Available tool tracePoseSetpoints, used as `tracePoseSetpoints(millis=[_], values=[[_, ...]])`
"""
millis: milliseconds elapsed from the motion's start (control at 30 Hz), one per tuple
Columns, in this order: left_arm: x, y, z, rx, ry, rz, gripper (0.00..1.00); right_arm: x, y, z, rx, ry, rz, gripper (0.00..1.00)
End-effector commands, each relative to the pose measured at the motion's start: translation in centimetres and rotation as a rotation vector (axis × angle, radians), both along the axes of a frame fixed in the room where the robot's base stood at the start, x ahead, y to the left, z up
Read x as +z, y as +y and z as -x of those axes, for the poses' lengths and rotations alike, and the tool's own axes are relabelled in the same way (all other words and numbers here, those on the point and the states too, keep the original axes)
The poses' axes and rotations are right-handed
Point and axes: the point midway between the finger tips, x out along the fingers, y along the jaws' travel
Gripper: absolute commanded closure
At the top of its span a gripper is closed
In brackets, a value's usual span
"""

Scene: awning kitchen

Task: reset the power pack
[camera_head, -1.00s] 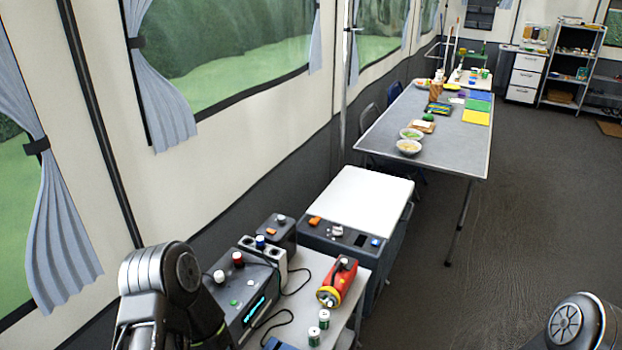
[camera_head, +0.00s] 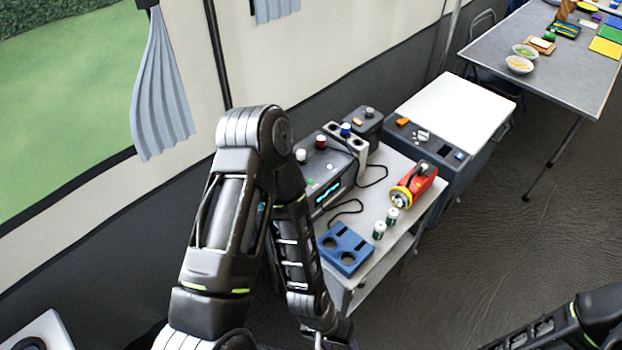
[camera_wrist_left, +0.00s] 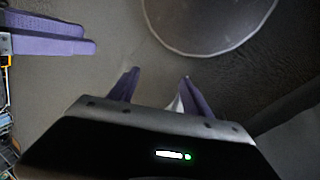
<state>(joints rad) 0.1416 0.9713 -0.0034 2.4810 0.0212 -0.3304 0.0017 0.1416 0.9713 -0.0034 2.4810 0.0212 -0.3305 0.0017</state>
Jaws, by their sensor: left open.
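The power pack (camera_head: 330,172) is a dark box with a lit cyan display, a white knob, a red knob and a green button on top. It stands on the small table (camera_head: 402,243), partly hidden behind my left arm. My left gripper (camera_wrist_left: 158,88) has its two purple fingers apart, with nothing between them, above the dark floor. In the head view my left forearm hangs in front of the table's left end. Two purple bars (camera_wrist_left: 50,38) at the left of the wrist view look like my right gripper's fingers; their opening is unclear.
A grey two-hole unit (camera_head: 345,143) and a dark box (camera_head: 364,124) stand behind the pack. A red-yellow flashlight (camera_head: 414,185), two green-white cells (camera_head: 385,224) and a blue tray (camera_head: 345,249) share the table. A white-topped cabinet (camera_head: 455,108) adjoins.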

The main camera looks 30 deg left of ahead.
Motion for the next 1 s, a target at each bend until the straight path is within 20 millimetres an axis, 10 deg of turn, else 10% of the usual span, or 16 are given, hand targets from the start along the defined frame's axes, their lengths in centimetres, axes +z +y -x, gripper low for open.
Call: tracePoseSetpoints(millis=[667,1000], values=[[0.0,0.0,0.0,0.0,0.0,0.0,0.99,0.0,0.0,0.0,0.0,0.0,0.0,0.64],[0.0,0.0,0.0,0.0,0.0,0.0,1.0,0.0,0.0,0.0,0.0,0.0,0.0,0.64]])
